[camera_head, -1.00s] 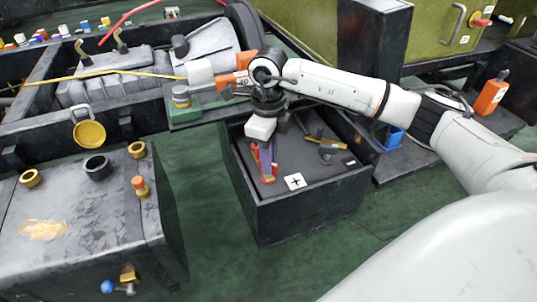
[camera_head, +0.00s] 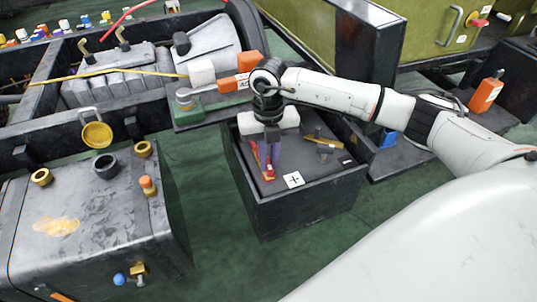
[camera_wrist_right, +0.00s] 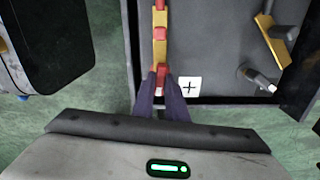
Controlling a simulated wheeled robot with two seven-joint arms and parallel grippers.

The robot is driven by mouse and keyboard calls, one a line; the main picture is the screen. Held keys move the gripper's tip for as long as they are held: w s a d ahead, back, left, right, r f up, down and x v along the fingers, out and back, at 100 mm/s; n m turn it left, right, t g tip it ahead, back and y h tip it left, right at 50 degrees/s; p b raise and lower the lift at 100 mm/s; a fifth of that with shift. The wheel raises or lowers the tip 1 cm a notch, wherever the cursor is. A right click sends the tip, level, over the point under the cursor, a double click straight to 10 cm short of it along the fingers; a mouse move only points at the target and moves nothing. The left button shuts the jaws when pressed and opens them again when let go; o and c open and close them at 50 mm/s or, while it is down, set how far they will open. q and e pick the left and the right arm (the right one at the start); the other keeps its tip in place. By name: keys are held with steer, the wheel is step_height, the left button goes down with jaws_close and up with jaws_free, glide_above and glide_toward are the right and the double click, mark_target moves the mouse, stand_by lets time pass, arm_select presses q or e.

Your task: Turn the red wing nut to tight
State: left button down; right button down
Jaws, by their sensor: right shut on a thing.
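My right gripper (camera_head: 270,163) points down into a dark box from above. In the right wrist view its purple fingers (camera_wrist_right: 161,78) are shut on a small red piece (camera_wrist_right: 161,71), which appears to be the red wing nut. The fingers hide part of it, so its wing angle and tightness cannot be told. In the head view, red also shows at the fingertips (camera_head: 268,172). The piece is at the near end of a yellow bar with red parts (camera_wrist_right: 160,19), along the box's left side. My left gripper is not in view.
The dark box (camera_head: 300,212) also holds a yellow-handled tool (camera_head: 318,140) and a white cross label (camera_head: 293,180). A grey tank (camera_head: 90,225) stands at left, with green floor between. A dark chassis frame lies behind.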

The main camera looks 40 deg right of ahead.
steer(key=m+p, duration=0.1)
steer(key=m, duration=0.1)
steer(key=m+p, duration=0.1)
steer(key=shift+r+m, duration=0.2)
steer(key=shift+m, duration=0.2)
steer(key=m+p, duration=0.2)
steer(key=m, duration=0.1)
steer(key=shift+m, duration=0.3)
steer(key=m+p, duration=0.2)
steer(key=m, duration=0.1)
steer(key=shift+m+p, duration=0.55)
steer(key=shift+m, duration=0.35)
steer(key=shift+w+m+p, duration=0.1)
steer(key=shift+m+p, duration=0.3)
steer(key=shift+m, duration=0.3)
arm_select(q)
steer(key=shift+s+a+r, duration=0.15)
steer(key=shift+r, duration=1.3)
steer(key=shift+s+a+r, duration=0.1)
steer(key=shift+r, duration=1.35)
arm_select(e)
steer(key=shift+f+m, duration=0.1)
steer(key=shift+m, duration=0.3)
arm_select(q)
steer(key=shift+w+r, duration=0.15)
arm_select(e)
steer(key=c, duration=1.8)
jaws_free()
